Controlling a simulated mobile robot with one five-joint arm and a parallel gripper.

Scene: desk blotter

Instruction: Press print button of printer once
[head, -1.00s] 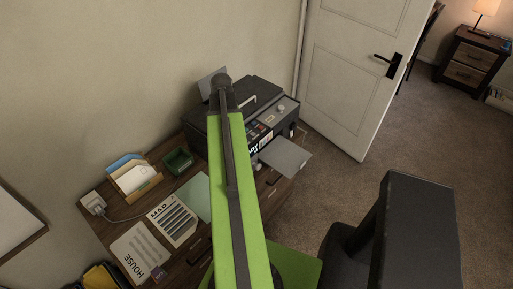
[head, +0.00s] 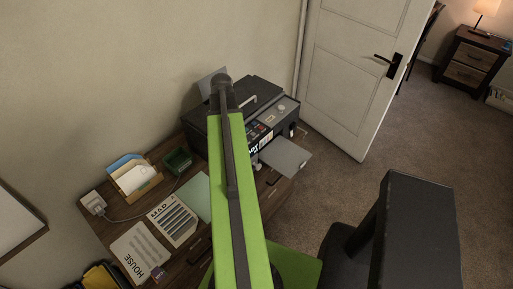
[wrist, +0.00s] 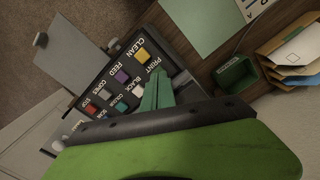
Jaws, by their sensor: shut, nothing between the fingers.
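The black printer (head: 290,104) stands on the desk in the head view, partly hidden behind my arm. The wrist view shows its control panel (wrist: 103,72) with labelled coloured buttons in two rows. A yellow button (wrist: 143,55) lies by the CLEAN label, and a white button (wrist: 137,90) by the BLACK label. The PRINT label (wrist: 155,67) is visible, but the button by it is hidden behind my fingers. My gripper (wrist: 157,78) is shut, its teal fingertips over the panel beside that label. I cannot tell whether they touch the panel.
A grey paper tray (head: 286,157) sticks out from the printer's front. Papers (head: 172,220), a green box (head: 178,160) and a letter holder (head: 135,178) occupy the desk to the left. A black chair (head: 415,235) stands at lower right, and a white door (head: 350,70) behind.

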